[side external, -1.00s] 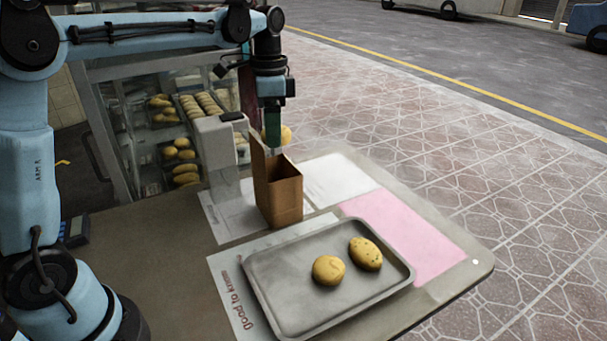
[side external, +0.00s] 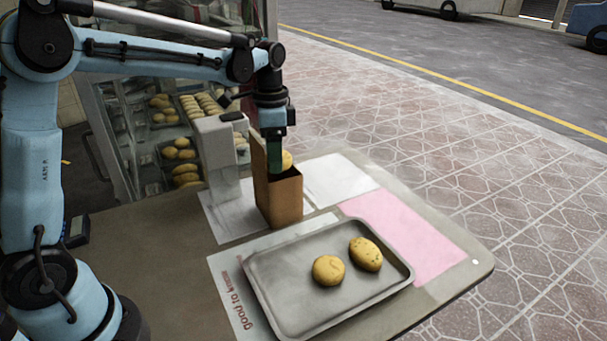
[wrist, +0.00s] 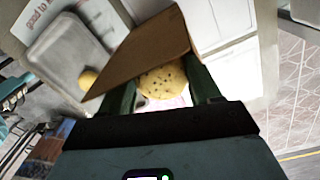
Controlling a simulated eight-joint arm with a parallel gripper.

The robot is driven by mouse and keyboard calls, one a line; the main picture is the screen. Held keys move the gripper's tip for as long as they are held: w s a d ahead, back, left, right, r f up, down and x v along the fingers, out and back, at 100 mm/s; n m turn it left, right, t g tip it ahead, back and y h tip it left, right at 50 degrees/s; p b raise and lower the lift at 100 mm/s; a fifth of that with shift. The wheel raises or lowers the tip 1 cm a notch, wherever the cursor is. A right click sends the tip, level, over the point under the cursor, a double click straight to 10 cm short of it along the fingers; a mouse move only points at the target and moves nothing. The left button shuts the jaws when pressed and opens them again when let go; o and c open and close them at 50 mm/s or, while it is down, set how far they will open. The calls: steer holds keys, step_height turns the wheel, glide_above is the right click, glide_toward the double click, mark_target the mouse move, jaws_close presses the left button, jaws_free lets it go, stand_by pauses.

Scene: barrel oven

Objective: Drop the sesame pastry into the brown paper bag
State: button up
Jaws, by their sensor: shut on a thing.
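My gripper (side external: 277,155) is shut on a round golden pastry (side external: 287,159), dotted with dark specks in the wrist view (wrist: 162,82). The brown paper bag (side external: 280,202) stands upright and open on the counter. In the side view the fingertips and pastry are at the bag's mouth, the pastry's lower part hidden by the bag's front. In the wrist view the gripper (wrist: 163,85) has one finger on each side of the pastry, and a brown bag panel (wrist: 140,55) covers part of it.
A metal tray (side external: 300,307) in front of the bag holds a plain pastry (side external: 328,270) and a speckled one (side external: 366,254). A pale upright device (side external: 217,150) stands close behind the bag at left. A pink mat (side external: 420,235) lies at right, clear.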

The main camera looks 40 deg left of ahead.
steer(key=o, duration=1.1)
steer(key=r, duration=1.2)
steer(key=shift+w+a, duration=0.15)
steer(key=shift+a, duration=0.05)
steer(key=s+d+f+n+t, duration=0.1)
steer(key=s+f+n+t, duration=0.1)
steer(key=s+f, duration=0.1)
steer(key=s+d+f+n+t, duration=0.2)
steer(key=s+f+n+t, duration=0.1)
steer(key=s, duration=0.3)
steer(key=s+d+f+n+t, duration=0.2)
steer(key=s+f, duration=0.3)
steer(key=shift+s+f+n, duration=0.15)
steer(key=shift+n, duration=0.15)
